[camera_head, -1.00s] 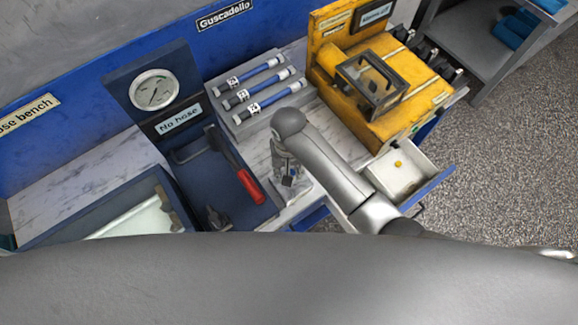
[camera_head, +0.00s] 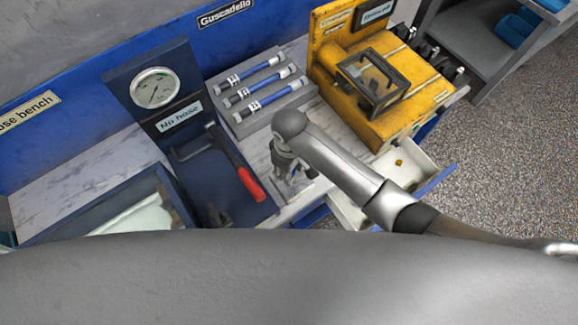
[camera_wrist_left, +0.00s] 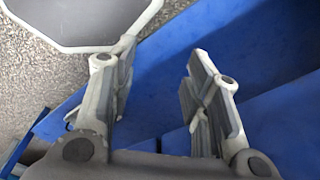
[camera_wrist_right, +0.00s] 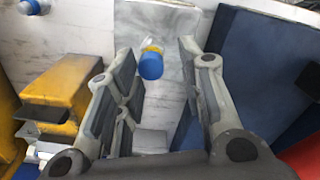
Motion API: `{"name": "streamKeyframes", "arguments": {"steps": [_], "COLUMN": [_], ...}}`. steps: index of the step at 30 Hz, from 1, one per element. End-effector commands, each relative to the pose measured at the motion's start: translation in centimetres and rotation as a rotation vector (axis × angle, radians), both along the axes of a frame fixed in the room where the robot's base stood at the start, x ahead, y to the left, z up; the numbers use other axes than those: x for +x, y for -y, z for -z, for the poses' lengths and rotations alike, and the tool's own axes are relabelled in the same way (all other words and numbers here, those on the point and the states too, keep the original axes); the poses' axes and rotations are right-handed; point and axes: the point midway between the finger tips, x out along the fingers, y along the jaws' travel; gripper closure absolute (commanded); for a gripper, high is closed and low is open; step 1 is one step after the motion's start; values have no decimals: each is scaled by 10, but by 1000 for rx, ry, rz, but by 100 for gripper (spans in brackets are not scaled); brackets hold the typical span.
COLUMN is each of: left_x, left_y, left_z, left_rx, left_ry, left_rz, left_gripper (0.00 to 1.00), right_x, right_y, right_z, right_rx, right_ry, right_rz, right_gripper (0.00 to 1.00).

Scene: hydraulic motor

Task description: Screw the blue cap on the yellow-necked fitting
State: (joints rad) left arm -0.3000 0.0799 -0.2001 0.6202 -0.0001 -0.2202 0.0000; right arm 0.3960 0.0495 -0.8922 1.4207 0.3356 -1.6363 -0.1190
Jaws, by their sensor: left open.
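A blue cap (camera_wrist_right: 151,66) shows in the right wrist view, just beyond and between my right fingertips. A small yellow part (camera_wrist_right: 153,47), apparently the fitting's neck, shows at its far end with a pale piece behind. They look in line, but I cannot tell whether the cap is seated. My right gripper (camera_wrist_right: 155,75) is open with nothing between its fingers. In the head view my right gripper (camera_head: 293,172) points down over the bench front and hides the cap. My left gripper (camera_wrist_left: 158,85) is open and empty over blue panels, outside the head view.
Blue hoses (camera_head: 262,88) lie on a rack behind. A yellow machine (camera_head: 375,95) stands right. An open drawer (camera_head: 425,163) holds a small yellow piece (camera_head: 400,162).

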Motion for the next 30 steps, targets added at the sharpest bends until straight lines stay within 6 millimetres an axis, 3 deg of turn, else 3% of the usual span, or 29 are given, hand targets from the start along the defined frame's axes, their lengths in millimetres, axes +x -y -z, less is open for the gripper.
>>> {"name": "streamKeyframes", "arguments": {"steps": [30], "left_x": [0], "left_y": [0], "left_z": [0], "left_rx": [0], "left_ry": [0], "left_rz": [0], "left_gripper": [56], "right_x": [5], "right_y": [7], "right_z": [2], "right_rx": [0], "right_ry": [1], "right_rz": [-40], "right_gripper": [64]}}
